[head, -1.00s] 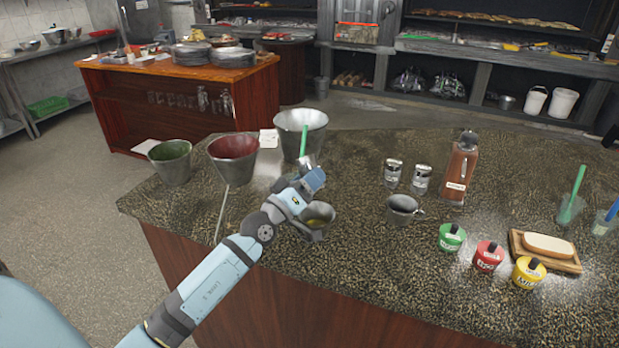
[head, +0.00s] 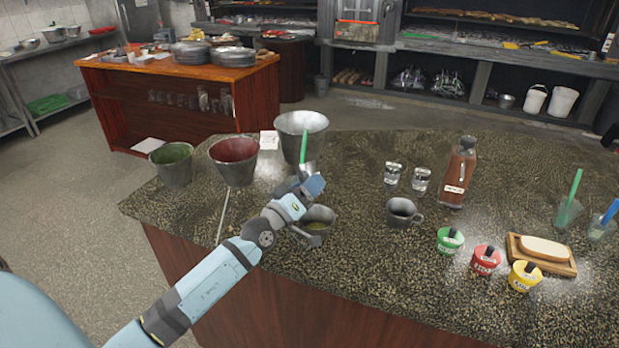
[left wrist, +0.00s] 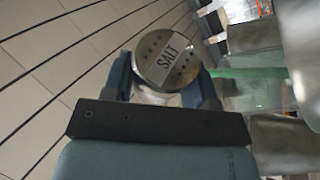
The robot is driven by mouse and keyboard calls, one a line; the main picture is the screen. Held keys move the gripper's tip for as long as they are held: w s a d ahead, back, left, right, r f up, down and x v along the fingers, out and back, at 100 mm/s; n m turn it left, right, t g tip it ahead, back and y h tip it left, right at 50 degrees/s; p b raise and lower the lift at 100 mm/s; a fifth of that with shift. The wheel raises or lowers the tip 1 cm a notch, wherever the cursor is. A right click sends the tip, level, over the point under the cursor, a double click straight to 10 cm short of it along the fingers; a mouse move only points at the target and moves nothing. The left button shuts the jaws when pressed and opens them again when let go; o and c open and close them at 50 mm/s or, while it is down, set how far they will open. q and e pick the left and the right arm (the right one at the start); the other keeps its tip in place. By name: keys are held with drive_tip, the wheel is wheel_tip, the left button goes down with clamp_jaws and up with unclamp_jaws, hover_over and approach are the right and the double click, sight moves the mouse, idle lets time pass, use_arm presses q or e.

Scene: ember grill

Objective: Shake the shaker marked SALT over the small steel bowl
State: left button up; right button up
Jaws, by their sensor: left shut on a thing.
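My left gripper (left wrist: 165,85) is shut on the salt shaker (left wrist: 168,62), whose round metal top with holes and the word SALT faces the left wrist camera. In the head view my left gripper (head: 313,185) shows at the upper edge of the small steel bowl (head: 319,234); the shaker is mostly hidden there. The bowl stands on the speckled counter and has something yellowish inside. The arm covers its left part. I cannot tell how high the shaker is above it. My right gripper is not in view.
Two similar shakers (head: 421,181) and a bottle (head: 459,172) stand to the right, behind a steel mug (head: 403,213). Metal buckets (head: 301,130) stand at the back left. Coloured tubs (head: 486,260) and a wooden board (head: 560,268) are at the right.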

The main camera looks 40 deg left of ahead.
sight(308, 174)
use_arm(q)
wheel_tip(308, 174, up, 3)
drive_tip(key=shift+f, duration=0.1)
drive_tip(key=shift+d, duration=0.25)
drive_tip(key=shift+a+r+p, duration=0.15)
drive_tip(key=shift+r+p, duration=0.15)
drive_tip(key=shift+r, duration=0.05)
wheel_tip(308, 174, up, 6)
drive_tip(key=p, duration=0.5)
drive_tip(key=shift+f, duration=0.25)
